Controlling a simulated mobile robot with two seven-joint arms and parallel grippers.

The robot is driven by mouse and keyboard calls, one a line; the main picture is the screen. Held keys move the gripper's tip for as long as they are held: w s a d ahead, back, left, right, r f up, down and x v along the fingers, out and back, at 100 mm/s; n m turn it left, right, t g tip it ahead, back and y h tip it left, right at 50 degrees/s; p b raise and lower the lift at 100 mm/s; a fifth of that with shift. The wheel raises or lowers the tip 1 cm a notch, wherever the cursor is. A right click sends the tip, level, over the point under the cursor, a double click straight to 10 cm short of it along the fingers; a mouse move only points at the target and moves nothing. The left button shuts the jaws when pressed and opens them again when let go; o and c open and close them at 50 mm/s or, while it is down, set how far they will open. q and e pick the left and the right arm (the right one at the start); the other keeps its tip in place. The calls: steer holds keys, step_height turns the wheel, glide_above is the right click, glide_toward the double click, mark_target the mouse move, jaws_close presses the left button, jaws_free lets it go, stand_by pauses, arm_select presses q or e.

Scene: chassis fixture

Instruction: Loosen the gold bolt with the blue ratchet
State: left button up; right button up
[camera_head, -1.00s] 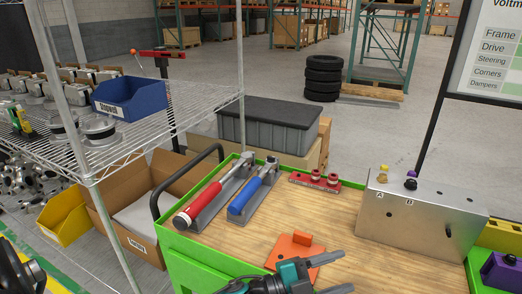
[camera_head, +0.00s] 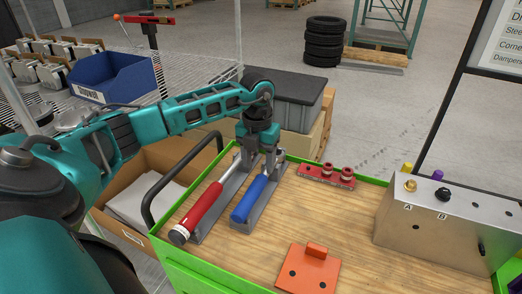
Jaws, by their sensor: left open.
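The blue ratchet (camera_head: 254,199) lies in a grey holder on the wooden bench top, with its handle toward me. My left gripper (camera_head: 257,156) points down over the head end of the ratchets and is open. Its fingers hide the blue ratchet's head, and I cannot tell whether they touch it. The gold bolt (camera_head: 410,186) sits on top of the steel box (camera_head: 440,234) at the right, above the letter A. My right gripper is not in view.
A red-handled tool (camera_head: 200,210) lies in a holder just left of the blue ratchet. A black bolt (camera_head: 443,194) stands by letter B. A red socket rail (camera_head: 326,176) and an orange plate (camera_head: 308,270) are on the bench. The middle of the bench is clear.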

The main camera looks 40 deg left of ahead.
mark_target(258, 181)
arm_select(q)
steer(key=shift+a, duration=0.35)
steer(key=shift+s+d+f, duration=0.1)
steer(key=shift+f, duration=0.6)
step_height(258, 181, down, 8)
steer(key=b, duration=0.6)
steer(key=shift+f, duration=0.25)
steer(key=shift+c, duration=0.3)
steer(key=shift+r, duration=0.1)
jaws_close()
steer(key=shift+r, duration=0.1)
